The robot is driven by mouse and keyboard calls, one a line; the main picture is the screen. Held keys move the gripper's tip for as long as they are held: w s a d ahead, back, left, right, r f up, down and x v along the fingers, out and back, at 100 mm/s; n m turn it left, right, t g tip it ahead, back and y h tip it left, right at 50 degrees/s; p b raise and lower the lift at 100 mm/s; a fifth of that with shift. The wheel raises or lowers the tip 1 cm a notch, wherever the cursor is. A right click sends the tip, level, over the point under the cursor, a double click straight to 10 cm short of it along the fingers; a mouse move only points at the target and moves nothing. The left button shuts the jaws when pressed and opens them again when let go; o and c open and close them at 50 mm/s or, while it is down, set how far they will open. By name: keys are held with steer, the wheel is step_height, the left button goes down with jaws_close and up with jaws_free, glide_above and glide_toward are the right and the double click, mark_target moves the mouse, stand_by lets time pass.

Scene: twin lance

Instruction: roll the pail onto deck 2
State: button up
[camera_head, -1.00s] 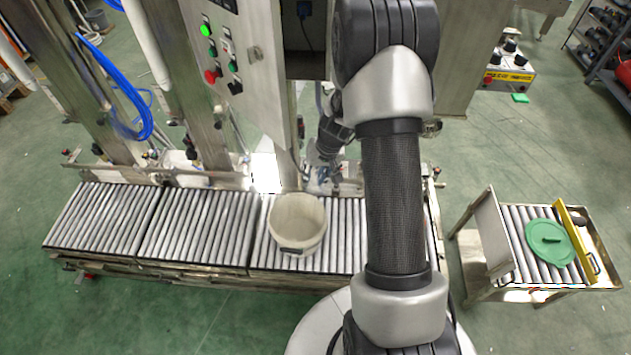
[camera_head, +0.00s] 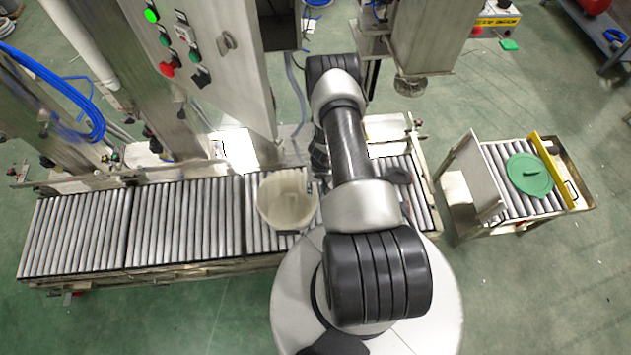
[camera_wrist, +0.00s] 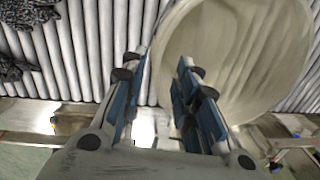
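The pail (camera_head: 284,204) is a cream, open-topped bucket standing upright on the right roller section (camera_head: 257,240) of the conveyor. The middle roller section (camera_head: 187,222) and left roller section (camera_head: 77,235) are bare; no label shows which is deck 2. In the wrist view the pail (camera_wrist: 235,60) fills the upper right. My gripper (camera_wrist: 161,65) is open, its two blue-padded fingers apart. The pail's near wall edge appears between the fingertips; I cannot tell whether either finger touches it. In the head view my arm hides the gripper.
A control cabinet (camera_head: 205,50) with buttons and steel posts stands behind the conveyor. A separate roller cart (camera_head: 495,180) at the right bears a green lid (camera_head: 530,175) and a yellow bar (camera_head: 552,170). Green floor lies open in front.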

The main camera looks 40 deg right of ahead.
steer(key=f+b, duration=0.2)
steer(key=f, duration=0.2)
steer(key=f+b, duration=0.2)
steer(key=f, duration=0.2)
steer(key=f+b, duration=0.2)
steer(key=f, duration=0.3)
steer(key=shift+w+a, duration=0.35)
steer(key=shift+a, duration=0.05)
steer(key=shift+c, duration=0.5)
jaws_close()
